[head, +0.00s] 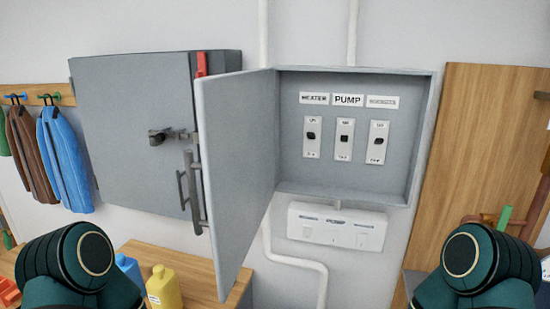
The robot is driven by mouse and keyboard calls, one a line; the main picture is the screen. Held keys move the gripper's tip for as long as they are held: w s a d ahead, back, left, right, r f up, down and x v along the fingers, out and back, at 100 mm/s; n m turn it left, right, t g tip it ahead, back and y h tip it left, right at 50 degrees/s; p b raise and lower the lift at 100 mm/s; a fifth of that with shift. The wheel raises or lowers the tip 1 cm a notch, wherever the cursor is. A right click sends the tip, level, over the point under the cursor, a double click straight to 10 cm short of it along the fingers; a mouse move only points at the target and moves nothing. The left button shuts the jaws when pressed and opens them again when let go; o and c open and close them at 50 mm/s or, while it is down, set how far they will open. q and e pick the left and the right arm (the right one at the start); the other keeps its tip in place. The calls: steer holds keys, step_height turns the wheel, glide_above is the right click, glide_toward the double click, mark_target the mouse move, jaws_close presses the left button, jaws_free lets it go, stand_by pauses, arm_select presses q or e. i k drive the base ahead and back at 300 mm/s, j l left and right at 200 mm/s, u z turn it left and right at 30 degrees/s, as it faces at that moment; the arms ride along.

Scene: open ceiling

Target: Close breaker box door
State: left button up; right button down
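The breaker box (424,140) is a grey wall box in the middle of the head view. Its door (240,165) hangs open, hinged at the box's left edge and swung out toward me. A bar handle (194,188) sits on the door's outer face, at its free left edge. Inside are three switches under labels, one reading PUMP (348,100). Parts of my two arms show at the bottom left and bottom right corners. Neither gripper is in view, and nothing of mine is seen touching the door.
A closed grey cabinet (130,130) with a latch and a red part stands left, behind the door. Below the box are a white unit (336,227) and pipe (320,285). A wooden bench (205,280) holds yellow (164,288) and blue jugs. Jackets (65,160) hang left.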

mark_target(235, 111)
steer(key=j+z, duration=0.25)
steer(key=j, duration=0.2)
steer(key=j+z, duration=0.25)
steer(key=j, duration=0.2)
steer(key=k+j+z, duration=0.25)
steer(key=j, duration=0.2)
steer(key=j+z, duration=0.25)
steer(key=j, duration=0.2)
steer(key=j+u, duration=0.35)
steer(key=j, duration=0.95)
steer(key=i+l, duration=0.1)
steer(key=l, duration=0.6)
